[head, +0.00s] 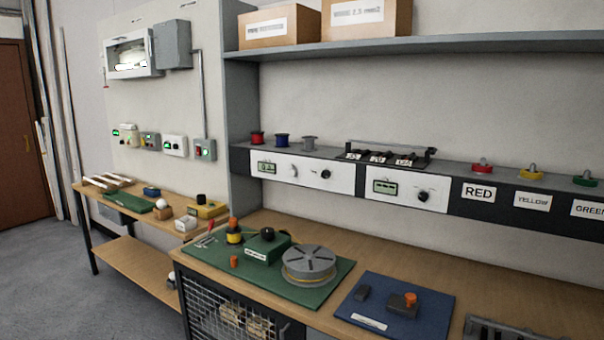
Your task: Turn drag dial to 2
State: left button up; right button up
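No dial in view carries a readable "drag" label, so I cannot tell which one is the drag dial. A green box (264,249) with a black knob (267,234) on top stands on the green mat (217,262), beside a grey slotted disc (309,262). The box's white label is too small to read. Black knobs also sit on the left white panel (326,174) and the right white panel (423,196) of the rear console. A small block with an orange knob (410,299) is on the blue mat (379,317). Neither gripper is in view.
The wooden bench (480,277) has bare room right of the blue mat. A dark slotted rack (510,330) is at its front edge. A grey shelf (420,46) with cardboard boxes (280,27) overhangs the console. A lower side table (130,211) stands left.

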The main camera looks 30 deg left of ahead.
aim_at(326, 174)
jog(key=i+j, duration=0.4)
jog(key=j, duration=0.15)
jog(key=i+j, duration=0.4)
jog(key=j+u, duration=0.05)
jog(key=j, duration=0.1)
